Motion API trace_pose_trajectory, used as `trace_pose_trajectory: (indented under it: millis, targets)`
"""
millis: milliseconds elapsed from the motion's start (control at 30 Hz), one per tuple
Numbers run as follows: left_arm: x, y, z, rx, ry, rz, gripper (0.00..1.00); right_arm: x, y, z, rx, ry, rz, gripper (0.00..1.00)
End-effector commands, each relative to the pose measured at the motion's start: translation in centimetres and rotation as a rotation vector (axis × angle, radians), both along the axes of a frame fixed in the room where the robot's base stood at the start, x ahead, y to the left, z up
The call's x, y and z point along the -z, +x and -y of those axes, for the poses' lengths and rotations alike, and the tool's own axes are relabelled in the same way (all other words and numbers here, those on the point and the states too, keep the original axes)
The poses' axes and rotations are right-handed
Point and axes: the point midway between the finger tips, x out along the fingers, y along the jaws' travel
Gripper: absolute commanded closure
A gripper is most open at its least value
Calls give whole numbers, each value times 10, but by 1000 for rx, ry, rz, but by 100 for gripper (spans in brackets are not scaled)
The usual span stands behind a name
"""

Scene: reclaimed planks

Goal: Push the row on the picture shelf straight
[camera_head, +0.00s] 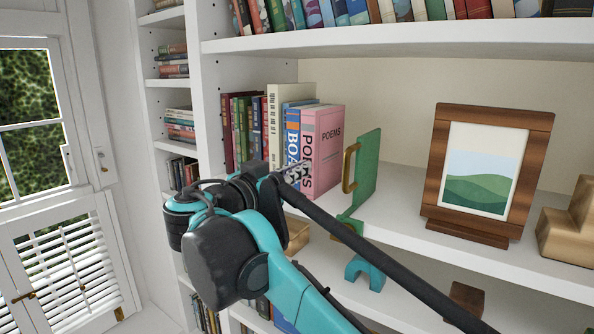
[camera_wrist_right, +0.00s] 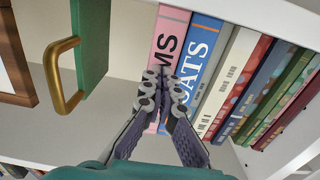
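A row of upright books stands on the picture shelf (camera_head: 400,215), with a pink POEMS book (camera_head: 327,140) at its right end. Left of it are a blue BOATS book (camera_head: 292,122), a cream book (camera_head: 273,128) and several darker, narrower books (camera_head: 240,130). A green bookend (camera_head: 367,165) with a brass handle stands right of the pink book, with a gap between. My right gripper (camera_head: 298,172) is shut and empty, its fingertips (camera_wrist_right: 164,80) in front of the pink and blue spines; I cannot tell if they touch. The lower spines are partly hidden. My left gripper is not in view.
A wooden picture frame (camera_head: 483,172) and a gold block ornament (camera_head: 570,225) stand further right on this shelf. A full book row (camera_head: 400,12) sits above. A teal arch (camera_head: 364,272) is on the shelf below. The shelf between bookend and frame is clear.

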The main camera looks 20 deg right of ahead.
Motion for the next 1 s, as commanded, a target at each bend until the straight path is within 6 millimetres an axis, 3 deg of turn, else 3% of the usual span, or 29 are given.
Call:
trace_pose_trajectory:
  millis: [233, 667, 1000]
  targets:
    - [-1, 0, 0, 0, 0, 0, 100, 0, -2, -3, -1, 0, 0, 100]
    - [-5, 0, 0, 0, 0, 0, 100, 0, -23, -30, -2, 0, 0, 100]
    - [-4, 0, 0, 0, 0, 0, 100, 0, -24, -31, 0, 0, 0, 100]
